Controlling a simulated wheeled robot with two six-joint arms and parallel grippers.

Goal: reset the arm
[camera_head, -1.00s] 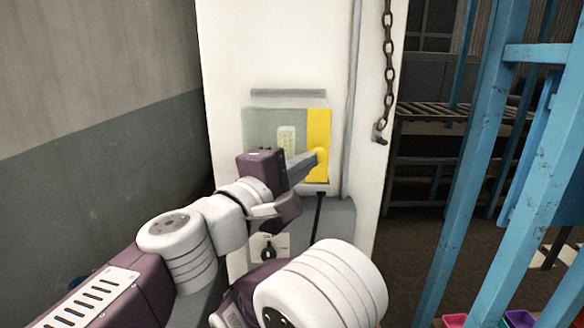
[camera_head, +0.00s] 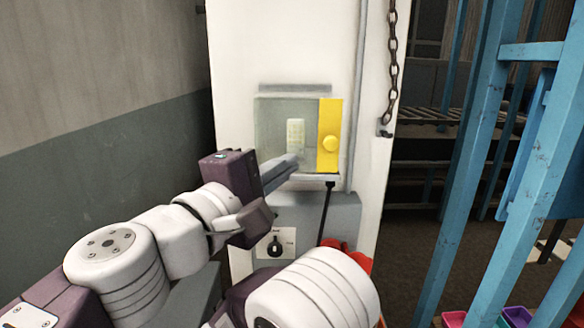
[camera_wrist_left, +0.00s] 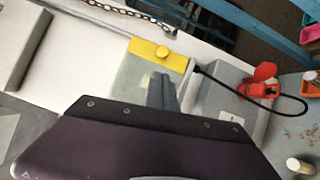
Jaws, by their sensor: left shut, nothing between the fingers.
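My left gripper (camera_head: 292,162) is shut and empty, its fingers pointing at the cabinet. It is in front of the lower part of a clear cover (camera_head: 270,120), left of a yellow strip (camera_head: 329,115) with a round yellow knob (camera_head: 330,144). In the left wrist view the shut fingers (camera_wrist_left: 162,90) overlap the clear cover (camera_wrist_left: 135,85), apart from the yellow strip (camera_wrist_left: 150,48) in the picture. I cannot tell how far the fingertips are from the cover. My right gripper is not in view.
A grey box with a black rotary switch (camera_head: 275,246) sits below the cover. A red part (camera_wrist_left: 262,80) with a black cable is beside it. A chain (camera_head: 391,60) hangs at right. A blue frame (camera_head: 480,140) stands farther right. A wall (camera_head: 100,130) is at left.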

